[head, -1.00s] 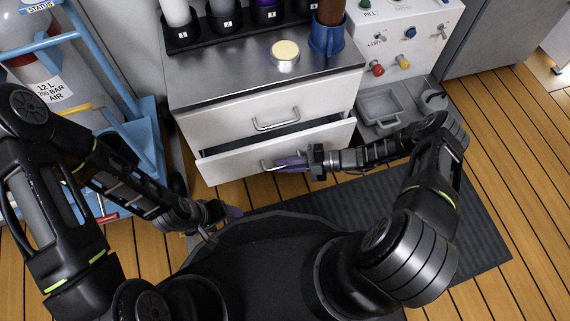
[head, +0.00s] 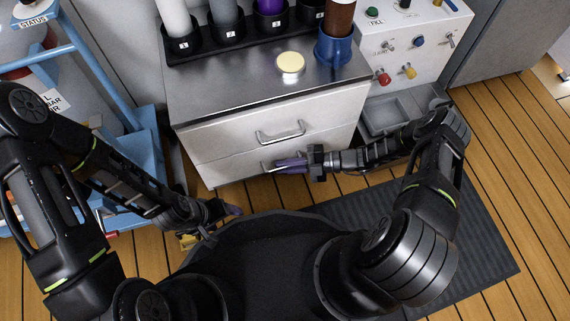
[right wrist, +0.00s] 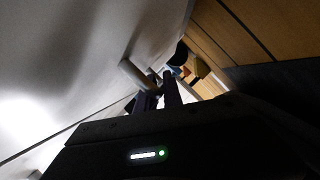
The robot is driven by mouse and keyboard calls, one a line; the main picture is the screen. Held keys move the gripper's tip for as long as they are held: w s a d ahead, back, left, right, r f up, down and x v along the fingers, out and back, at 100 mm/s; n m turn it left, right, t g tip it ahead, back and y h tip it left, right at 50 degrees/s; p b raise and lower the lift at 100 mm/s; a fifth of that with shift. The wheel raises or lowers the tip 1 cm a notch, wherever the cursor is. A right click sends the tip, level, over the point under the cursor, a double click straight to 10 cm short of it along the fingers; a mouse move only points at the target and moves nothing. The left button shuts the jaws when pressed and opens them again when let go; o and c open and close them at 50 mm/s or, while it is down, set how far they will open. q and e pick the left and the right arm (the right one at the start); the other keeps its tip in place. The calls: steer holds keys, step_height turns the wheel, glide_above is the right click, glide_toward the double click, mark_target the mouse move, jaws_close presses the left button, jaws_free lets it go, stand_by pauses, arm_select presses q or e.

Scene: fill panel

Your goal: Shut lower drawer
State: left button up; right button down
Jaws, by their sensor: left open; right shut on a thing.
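The lower drawer (head: 226,173) is the lower white front of a metal-topped cabinet. Its front looks about flush with the upper drawer (head: 240,129), and no opening shows above it. My right gripper (head: 284,166) reaches in from the right and is shut on the lower drawer handle (head: 267,166), which its purple fingers partly hide. In the right wrist view the handle (right wrist: 134,74) stands out from the white front at my fingers. My left gripper (head: 235,210) is open and empty, low in front of the cabinet and apart from it.
A blue cylinder rack (head: 140,150) stands left. A control panel (head: 415,45) and grey tray (head: 388,112) are right. A dark mat (head: 440,235) lies on the floor.

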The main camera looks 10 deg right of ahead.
steer(key=c, duration=1.5)
jaws_free()
steer(key=shift+w, duration=0.2)
steer(key=p+v, duration=0.1)
steer(key=v, duration=0.6)
steer(key=shift+s+d+r, duration=0.15)
steer(key=shift+d, duration=0.2)
